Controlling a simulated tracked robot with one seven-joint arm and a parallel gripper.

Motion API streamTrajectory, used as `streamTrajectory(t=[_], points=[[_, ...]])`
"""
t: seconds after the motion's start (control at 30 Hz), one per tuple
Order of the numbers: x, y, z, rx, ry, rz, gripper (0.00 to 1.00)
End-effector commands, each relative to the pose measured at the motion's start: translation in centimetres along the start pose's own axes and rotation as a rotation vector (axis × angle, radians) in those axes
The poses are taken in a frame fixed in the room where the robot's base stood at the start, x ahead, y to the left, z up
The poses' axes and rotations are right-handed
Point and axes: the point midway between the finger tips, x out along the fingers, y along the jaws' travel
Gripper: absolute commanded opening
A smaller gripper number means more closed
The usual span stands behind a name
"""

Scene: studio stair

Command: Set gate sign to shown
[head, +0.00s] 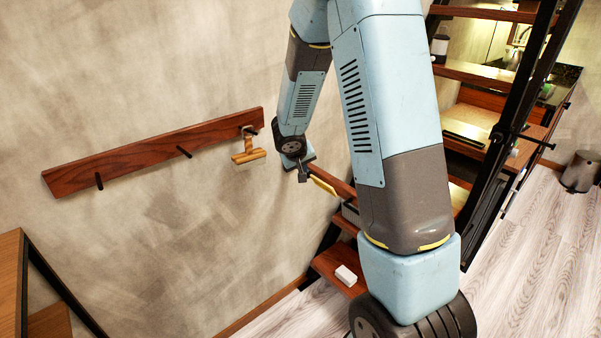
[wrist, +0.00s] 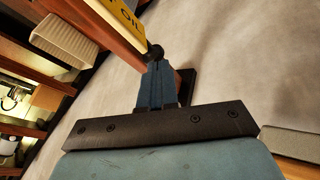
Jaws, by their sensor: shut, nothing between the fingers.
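A yellow sign (head: 322,186) sits beside my gripper (head: 302,176) in the head view, at a reddish-brown wooden board (head: 341,188) by the foot of the stair. In the wrist view the yellow sign (wrist: 124,14) shows at the top with dark letters, only partly in frame. My gripper (wrist: 156,75) is shut and empty, its blue fingers together. A dark round knob (wrist: 155,52) is right at the fingertips, by the sign's lower end; I cannot tell whether they touch. Most of the sign's face is hidden in the head view.
A wooden peg rail (head: 130,160) on the wall holds a hanging wooden item (head: 249,156). A white block (head: 346,275) lies on a low stair tread (head: 330,262). A pale ribbed basket (wrist: 62,45) is left of the sign. Black stair framing (head: 505,140) stands at right.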

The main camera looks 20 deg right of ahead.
Motion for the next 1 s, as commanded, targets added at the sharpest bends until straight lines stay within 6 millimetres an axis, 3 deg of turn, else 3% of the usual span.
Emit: streamTrajectory(t=[0.27, 0.5, 1.0], points=[[-0.6, -0.3, -0.2, -0.001, 0.000, -0.001, 0.00], [-2.5, -3.0, -0.5, 0.003, 0.000, 0.000, 0.00], [-9.8, -0.7, -1.3, 0.008, -0.001, 0.002, 0.00]])
